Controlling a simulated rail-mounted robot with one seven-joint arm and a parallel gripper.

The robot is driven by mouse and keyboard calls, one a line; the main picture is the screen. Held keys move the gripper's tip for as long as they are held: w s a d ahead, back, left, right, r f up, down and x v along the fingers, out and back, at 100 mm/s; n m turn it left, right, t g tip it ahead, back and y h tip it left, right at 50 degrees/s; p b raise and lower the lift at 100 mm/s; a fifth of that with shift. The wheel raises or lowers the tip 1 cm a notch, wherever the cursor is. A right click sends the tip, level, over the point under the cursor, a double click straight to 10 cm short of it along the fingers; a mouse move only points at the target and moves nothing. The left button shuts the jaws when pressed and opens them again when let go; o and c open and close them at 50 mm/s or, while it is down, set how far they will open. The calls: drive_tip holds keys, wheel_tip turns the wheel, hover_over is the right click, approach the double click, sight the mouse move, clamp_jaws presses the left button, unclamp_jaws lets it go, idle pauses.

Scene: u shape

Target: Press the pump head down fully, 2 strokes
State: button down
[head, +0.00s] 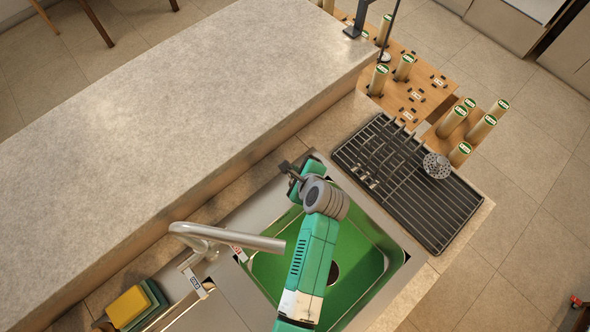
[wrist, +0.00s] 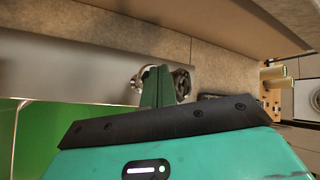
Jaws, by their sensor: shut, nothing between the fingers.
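My gripper (wrist: 157,85) shows in the wrist view with its two green fingers shut together and nothing between them. Right behind the fingertips is a round shiny metal thing (wrist: 184,82) at the sink's rim, which looks like the pump. The fingers hide its middle, so I cannot tell whether they touch it or how far down its head is. In the head view my gripper (head: 291,170) is at the back edge of the sink, near the counter's raised ledge. The pump cannot be made out there beneath it.
The green-bottomed sink (head: 368,228) lies under my arm. A curved metal faucet (head: 230,237) stands to its left. A black drying rack (head: 440,205) is at the right. A yellow sponge (head: 128,306) is at lower left. The raised grey counter (head: 180,110) is broad and clear.

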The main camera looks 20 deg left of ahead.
drive_tip(key=shift+f, duration=0.4)
idle(0.3)
drive_tip(key=shift+r+p, duration=1.35)
drive_tip(key=shift+r, duration=0.1)
wheel_tip(320, 180, up, 5)
drive_tip(key=p, duration=0.5)
